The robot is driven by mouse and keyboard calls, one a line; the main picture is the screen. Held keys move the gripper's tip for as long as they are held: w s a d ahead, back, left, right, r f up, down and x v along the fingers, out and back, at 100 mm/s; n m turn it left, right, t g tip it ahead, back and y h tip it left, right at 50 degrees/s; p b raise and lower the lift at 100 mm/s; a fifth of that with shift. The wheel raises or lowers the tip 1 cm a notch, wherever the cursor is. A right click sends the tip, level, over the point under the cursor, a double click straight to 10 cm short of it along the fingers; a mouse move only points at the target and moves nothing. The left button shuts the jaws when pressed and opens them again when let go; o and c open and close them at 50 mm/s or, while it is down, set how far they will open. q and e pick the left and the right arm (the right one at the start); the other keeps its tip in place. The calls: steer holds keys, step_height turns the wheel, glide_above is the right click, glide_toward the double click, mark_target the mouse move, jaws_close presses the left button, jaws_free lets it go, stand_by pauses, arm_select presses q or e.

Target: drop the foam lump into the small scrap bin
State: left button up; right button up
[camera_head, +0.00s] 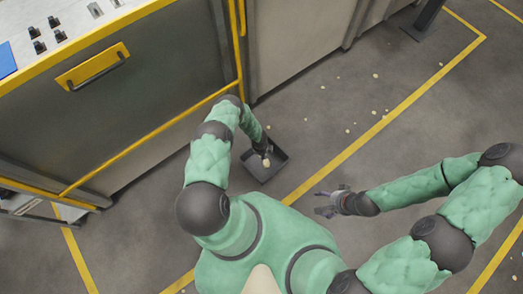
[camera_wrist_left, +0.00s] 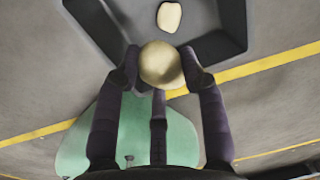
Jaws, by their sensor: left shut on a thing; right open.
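The foam lump (camera_wrist_left: 161,66) is pale, rounded and cream-coloured. My left gripper (camera_wrist_left: 160,72) is shut on it, with fingers on both sides, in the left wrist view. The small scrap bin (camera_head: 263,176) is a dark, shallow, square tray on the floor; its inside (camera_wrist_left: 205,22) shows beyond the held lump. Another pale lump (camera_wrist_left: 170,16) lies in the bin. In the head view my left gripper (camera_head: 265,151) is over the bin, and a pale lump shows at its tips. My right gripper (camera_head: 326,203) is open and empty, right of the bin.
A grey machine cabinet (camera_head: 150,105) with yellow rails stands at the left and back. Several small pale crumbs (camera_head: 348,131) are scattered on the grey floor. A yellow floor line (camera_head: 375,128) runs right of the bin. Floor between the bin and that line is mostly clear.

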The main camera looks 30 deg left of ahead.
arm_select(q)
steer(key=shift+f+b, duration=1.15)
steer(key=shift+f, duration=0.45)
steer(key=o, duration=0.9)
steer(key=shift+r, duration=0.2)
steer(key=shift+s+a+r, duration=0.1)
steer(key=shift+s+r, duration=0.1)
steer(key=shift+r, duration=2.7)
steer(key=shift+s+r, duration=0.2)
steer(key=shift+r, duration=2.7)
